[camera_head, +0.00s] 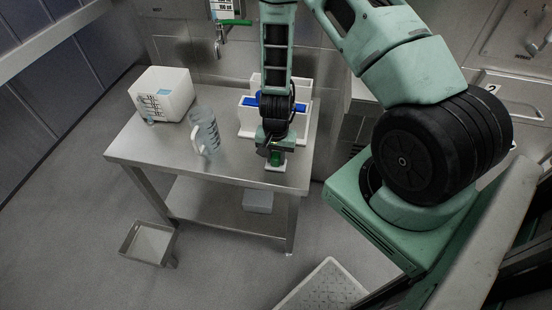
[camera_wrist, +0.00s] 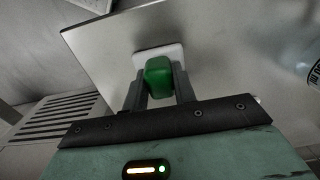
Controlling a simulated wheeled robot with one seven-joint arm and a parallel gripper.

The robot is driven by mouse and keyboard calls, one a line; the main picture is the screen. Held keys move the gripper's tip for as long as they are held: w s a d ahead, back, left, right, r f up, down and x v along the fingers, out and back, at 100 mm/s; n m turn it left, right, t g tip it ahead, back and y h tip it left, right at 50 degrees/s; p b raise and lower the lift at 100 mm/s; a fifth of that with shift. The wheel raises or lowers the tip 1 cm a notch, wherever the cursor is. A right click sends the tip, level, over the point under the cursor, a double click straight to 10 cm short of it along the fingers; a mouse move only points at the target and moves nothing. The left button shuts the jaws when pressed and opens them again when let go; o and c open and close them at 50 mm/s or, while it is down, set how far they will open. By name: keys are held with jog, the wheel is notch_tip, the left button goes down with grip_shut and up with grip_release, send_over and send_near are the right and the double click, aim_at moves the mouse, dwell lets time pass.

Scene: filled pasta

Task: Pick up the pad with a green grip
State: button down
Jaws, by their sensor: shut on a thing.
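The pad is a thin white square with a green grip on top. In the wrist view the green grip (camera_wrist: 158,78) stands between the two dark fingers of my gripper (camera_wrist: 158,90), which are shut on it. The white pad base (camera_wrist: 172,50) shows beyond the grip, over the steel table top. In the head view my gripper (camera_head: 275,157) points down at the front right of the table, and the pad (camera_head: 275,167) shows small and partly hidden under it. I cannot tell whether the pad touches the table.
The steel table (camera_head: 180,160) carries a white box (camera_head: 165,92) at the back left, a clear jug (camera_head: 206,132) left of my gripper and a white holder with blue (camera_head: 246,113) behind it. A metal tray (camera_head: 148,242) is low at the left. The table's front left is clear.

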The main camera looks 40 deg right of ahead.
aim_at(276, 155)
notch_tip(276, 155, up, 10)
dwell(0.6)
